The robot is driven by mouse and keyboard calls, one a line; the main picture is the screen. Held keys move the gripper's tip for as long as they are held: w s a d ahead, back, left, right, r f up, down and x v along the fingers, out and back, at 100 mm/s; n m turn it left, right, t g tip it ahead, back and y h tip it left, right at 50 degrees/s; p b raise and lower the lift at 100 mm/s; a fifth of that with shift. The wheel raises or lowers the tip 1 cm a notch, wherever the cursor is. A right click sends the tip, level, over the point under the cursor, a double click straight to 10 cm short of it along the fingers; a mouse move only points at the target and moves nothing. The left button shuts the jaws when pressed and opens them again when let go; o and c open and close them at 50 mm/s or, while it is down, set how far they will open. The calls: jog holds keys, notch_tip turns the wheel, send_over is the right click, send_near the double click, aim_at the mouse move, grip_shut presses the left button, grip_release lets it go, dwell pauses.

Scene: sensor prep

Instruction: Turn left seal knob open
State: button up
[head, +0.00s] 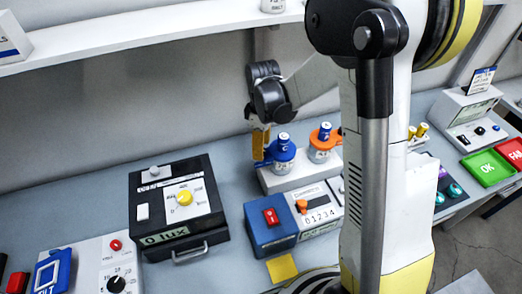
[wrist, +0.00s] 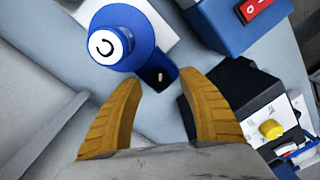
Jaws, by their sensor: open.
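The left seal knob (head: 283,150) is blue with a white-labelled top and sits on a white block at the back of the bench. In the wrist view the blue knob (wrist: 112,42) has a "C" mark on its top. Its short blue lever (wrist: 165,66) points toward my gripper. My gripper (head: 261,158) is just left of the knob, its yellow fingers pointing down. In the wrist view my gripper (wrist: 162,80) is open, with the lever's end between the fingertips in the picture. I cannot tell whether they touch it.
An orange-collared knob (head: 324,142) stands right of the blue one. A blue box with a red switch (head: 270,217) and a counter (head: 318,214) stand in front. A black lux meter box (head: 178,208) is to the left. A white shelf (head: 130,38) runs above.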

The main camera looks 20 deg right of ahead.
jog(key=shift+f, duration=0.75)
grip_shut()
